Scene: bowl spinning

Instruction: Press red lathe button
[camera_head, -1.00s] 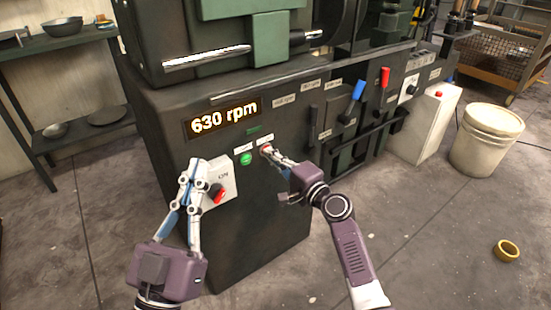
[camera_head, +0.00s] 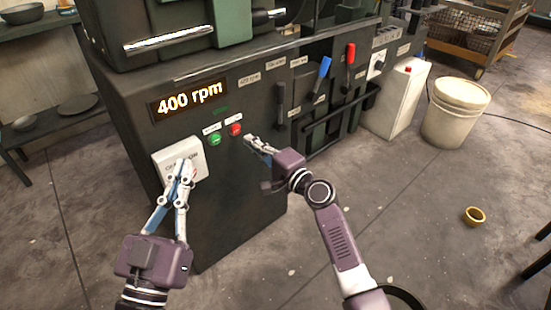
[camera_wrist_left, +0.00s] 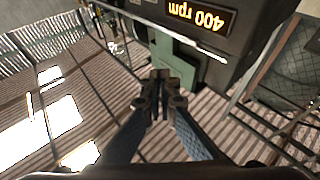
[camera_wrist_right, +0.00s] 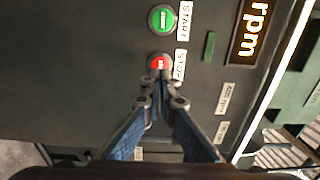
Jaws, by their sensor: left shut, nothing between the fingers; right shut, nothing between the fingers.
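The red STOP button (camera_head: 236,130) is on the dark lathe's front panel, right of the green START button (camera_head: 215,139). It also shows in the right wrist view (camera_wrist_right: 158,60), just beyond my fingertips. My right gripper (camera_head: 249,139) is shut and empty, with its tips just right of and below the red button in the head view. They look slightly apart from it; the exact gap is hard to tell. My left gripper (camera_head: 184,167) is shut and empty, in front of the white switch box (camera_head: 165,161), covering part of it. The display (camera_head: 188,99) reads 400 rpm.
Blue (camera_head: 319,80) and red (camera_head: 349,62) levers stand out from the lathe to the right. A white box (camera_head: 398,102) and a white bucket (camera_head: 455,112) stand beyond. A yellow ring-like object (camera_head: 473,216) lies on the floor. The floor in front is mostly clear.

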